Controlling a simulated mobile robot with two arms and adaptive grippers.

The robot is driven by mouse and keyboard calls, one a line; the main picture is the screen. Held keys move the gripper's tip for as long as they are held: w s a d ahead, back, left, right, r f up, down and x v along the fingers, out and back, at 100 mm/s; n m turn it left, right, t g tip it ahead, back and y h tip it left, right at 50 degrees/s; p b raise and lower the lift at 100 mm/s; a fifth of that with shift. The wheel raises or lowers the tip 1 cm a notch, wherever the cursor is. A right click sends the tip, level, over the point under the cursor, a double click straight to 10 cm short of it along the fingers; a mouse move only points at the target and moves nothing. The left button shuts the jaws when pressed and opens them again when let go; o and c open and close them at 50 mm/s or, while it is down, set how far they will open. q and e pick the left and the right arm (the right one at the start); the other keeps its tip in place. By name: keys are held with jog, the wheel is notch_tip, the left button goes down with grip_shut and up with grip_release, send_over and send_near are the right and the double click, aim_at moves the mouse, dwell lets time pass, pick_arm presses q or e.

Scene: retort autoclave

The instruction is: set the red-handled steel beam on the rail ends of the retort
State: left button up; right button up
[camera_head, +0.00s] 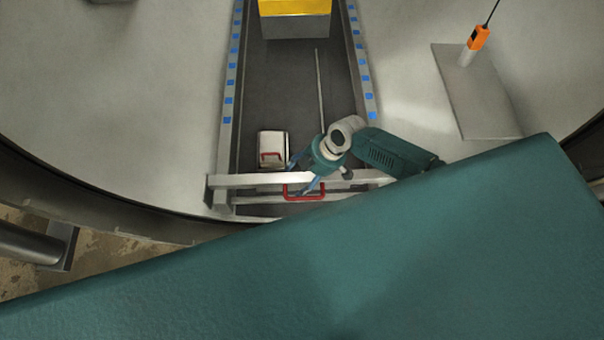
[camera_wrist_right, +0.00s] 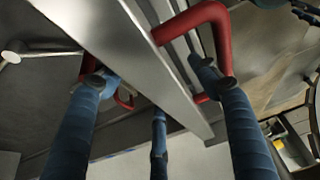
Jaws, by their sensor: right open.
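The steel beam (camera_head: 255,181) with its red handle (camera_head: 303,198) lies crosswise at the near ends of the two rails (camera_head: 227,140) of the retort. Whether it bears on both rail ends cannot be told. My right gripper (camera_head: 303,173) is open at the beam's middle, beside the red handle. In the right wrist view the blue fingers (camera_wrist_right: 158,105) stand spread on both sides of the beam (camera_wrist_right: 165,70), with the red handle (camera_wrist_right: 222,45) close to the right finger. The beam's right end is partly hidden in the head view. My left gripper is not in view.
A pale box with a red handle (camera_head: 272,143) stands between the rails behind the beam. A thin rod (camera_head: 319,80) and a yellow-topped block (camera_head: 295,22) are farther back. An orange device (camera_head: 479,38) is by a grey plate (camera_head: 470,95) at right.

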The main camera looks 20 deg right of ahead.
jog(key=v, duration=1.2)
dwell(1.9)
